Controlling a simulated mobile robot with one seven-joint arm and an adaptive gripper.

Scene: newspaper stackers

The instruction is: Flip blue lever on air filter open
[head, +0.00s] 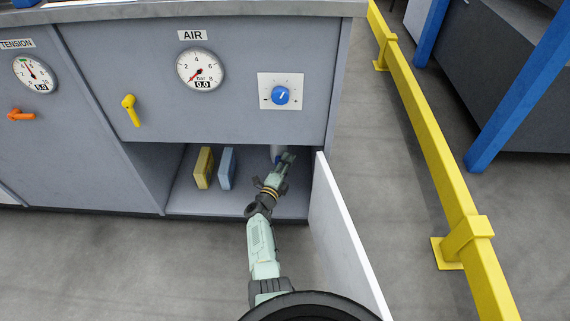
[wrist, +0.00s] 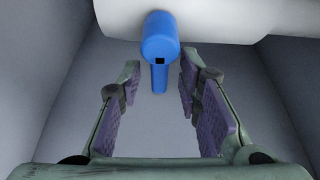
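The blue lever (wrist: 159,42) shows at the top middle of the wrist view, in front of a white cylindrical body (wrist: 215,18) that looks like the air filter. Its rounded hub faces the camera and a narrower handle points down. My gripper (wrist: 160,82) is open, with purple-padded fingers on either side of the handle's line; I cannot tell any contact. In the head view my gripper (head: 284,163) reaches into the open lower compartment under the AIR panel. A small bit of blue (head: 276,158) shows beside it; my arm hides most of the filter.
The white cabinet door (head: 340,245) stands open to the right of my arm. A yellow filter block (head: 203,168) and a blue block (head: 227,168) stand left inside the compartment. The compartment walls are close around. A yellow guard rail (head: 440,150) runs along the right.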

